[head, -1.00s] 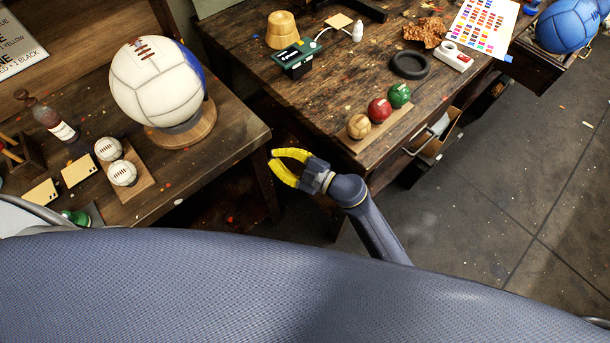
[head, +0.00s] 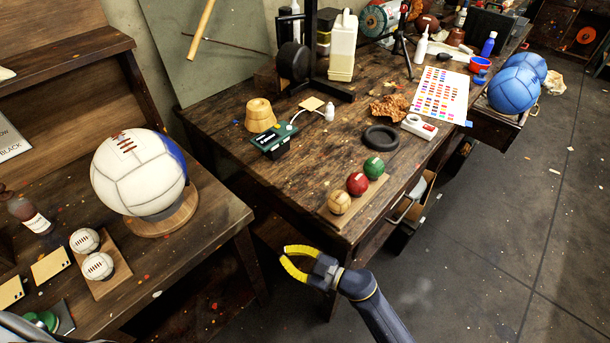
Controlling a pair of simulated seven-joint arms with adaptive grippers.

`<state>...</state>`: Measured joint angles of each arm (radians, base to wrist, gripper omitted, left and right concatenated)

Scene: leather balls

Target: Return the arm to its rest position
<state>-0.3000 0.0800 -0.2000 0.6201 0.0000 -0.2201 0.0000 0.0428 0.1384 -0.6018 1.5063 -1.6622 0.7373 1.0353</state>
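My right gripper (head: 288,264) has yellow fingers that are spread apart with nothing between them. It hangs in front of the gap between the two benches, clear of both tabletops. My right arm comes up from the bottom edge of the head view. My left gripper does not show. A small tan ball (head: 340,203), a red ball (head: 358,184) and a green ball (head: 374,167) sit in a row on a wooden strip (head: 343,219) at the right bench's front edge. Two small white balls (head: 85,241) (head: 97,267) rest on a wooden board (head: 117,285) on the left bench.
A large white and blue ball (head: 137,174) stands on a round wooden base (head: 165,219). The right bench (head: 329,148) also holds a black ring (head: 381,138), a colour chart (head: 441,95) and a white jug (head: 342,48). An open drawer holds blue balls (head: 514,90). Floor (head: 490,220) at right is open.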

